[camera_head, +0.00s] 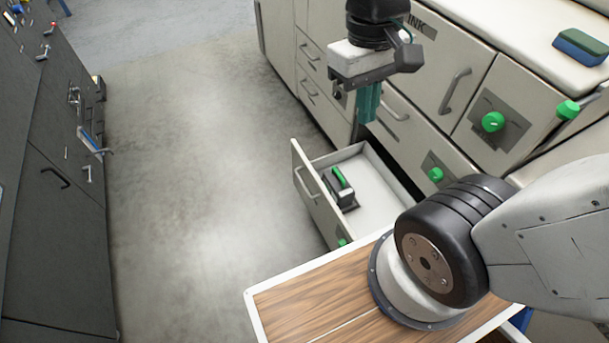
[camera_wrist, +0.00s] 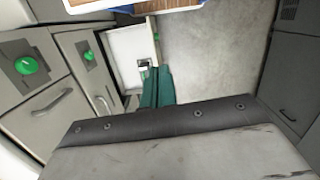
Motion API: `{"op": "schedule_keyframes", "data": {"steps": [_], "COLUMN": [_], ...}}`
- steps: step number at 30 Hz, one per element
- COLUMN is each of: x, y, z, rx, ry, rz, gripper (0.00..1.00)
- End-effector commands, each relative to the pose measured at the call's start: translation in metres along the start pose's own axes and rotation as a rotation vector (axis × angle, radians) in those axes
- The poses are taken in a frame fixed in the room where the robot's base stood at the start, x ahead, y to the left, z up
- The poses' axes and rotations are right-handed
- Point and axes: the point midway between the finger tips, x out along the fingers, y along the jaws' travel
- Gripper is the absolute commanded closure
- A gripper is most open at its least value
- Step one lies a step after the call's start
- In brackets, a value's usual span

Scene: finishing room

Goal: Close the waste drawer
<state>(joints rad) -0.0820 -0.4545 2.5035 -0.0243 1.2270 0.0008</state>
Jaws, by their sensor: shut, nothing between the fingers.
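An open drawer (camera_head: 375,183) sticks out of the light cabinet near the floor in the head view, its front panel (camera_head: 318,195) facing left with a bar handle. No label reading waste shows on it. A dark block with a green handle (camera_head: 341,186) lies inside. The drawer also shows in the wrist view (camera_wrist: 128,57). My gripper (camera_head: 367,108), with teal fingers, points down above the drawer's back end, near the cabinet face. The fingers (camera_wrist: 157,88) are together and empty. They appear apart from the drawer.
The light cabinets (camera_head: 425,100) have several bar handles and green knobs (camera_head: 493,121). A green and blue block (camera_head: 581,46) lies on the countertop. A dark cabinet (camera_head: 60,200) stands at the left. The grey floor (camera_head: 190,180) between is clear.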

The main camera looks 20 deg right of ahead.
Motion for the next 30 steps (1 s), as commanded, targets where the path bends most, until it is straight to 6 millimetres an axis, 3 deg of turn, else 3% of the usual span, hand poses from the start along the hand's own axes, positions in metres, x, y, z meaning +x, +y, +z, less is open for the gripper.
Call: {"op": "schedule_keyframes", "data": {"steps": [11, 17, 23, 30], "x": [0.041, 0.075, 0.120, 0.188], "y": [-0.003, -0.007, -0.013, -0.022], "z": [-0.082, -0.129, -0.175, -0.226], "rx": [-0.152, -0.255, -0.372, -0.531], "ry": [-0.210, -0.295, -0.373, -0.454], "rz": [0.115, 0.185, 0.258, 0.343], "gripper": [1.00, 1.00, 1.00, 1.00]}}
